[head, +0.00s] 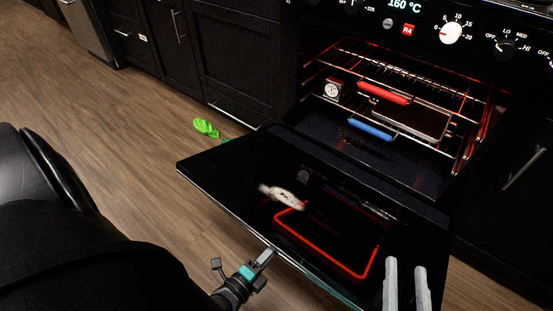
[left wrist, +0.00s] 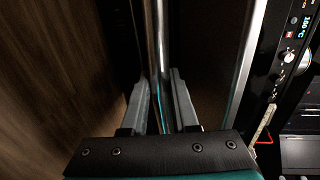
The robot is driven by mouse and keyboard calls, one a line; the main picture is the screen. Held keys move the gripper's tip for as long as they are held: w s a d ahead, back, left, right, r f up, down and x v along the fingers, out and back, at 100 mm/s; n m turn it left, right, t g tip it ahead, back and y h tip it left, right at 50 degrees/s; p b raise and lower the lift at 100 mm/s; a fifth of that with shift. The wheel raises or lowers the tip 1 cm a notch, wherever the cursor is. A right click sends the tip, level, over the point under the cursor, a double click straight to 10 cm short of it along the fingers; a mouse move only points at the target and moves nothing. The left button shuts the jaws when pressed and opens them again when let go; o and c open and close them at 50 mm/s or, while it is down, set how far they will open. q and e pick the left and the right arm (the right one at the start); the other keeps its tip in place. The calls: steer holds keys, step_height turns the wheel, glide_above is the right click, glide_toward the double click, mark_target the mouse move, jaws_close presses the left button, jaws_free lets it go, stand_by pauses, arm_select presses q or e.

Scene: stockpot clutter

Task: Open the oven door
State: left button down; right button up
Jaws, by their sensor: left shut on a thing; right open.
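The oven door (head: 225,175) is swung down, open, its black inner face showing in the head view. My left gripper (head: 266,257) is at the door's outer edge. In the left wrist view its two fingers (left wrist: 161,105) are shut around a shiny metal bar, the door handle (left wrist: 158,50). The handle is hidden in the head view. My right gripper (head: 405,285) is open and empty at the bottom right of the head view, over the door's near right part.
Inside the oven, a wire rack (head: 440,87) holds a tray with red (head: 384,93) and blue (head: 370,129) handles and a small dial (head: 333,90). A pale object (head: 283,196) and a red outline show on the door. A green item (head: 206,128) lies on the floor.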

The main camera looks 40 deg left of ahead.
arm_select(q)
steer(key=shift+f, duration=0.1)
stand_by(0.3)
steer(key=c, duration=0.7)
jaws_free()
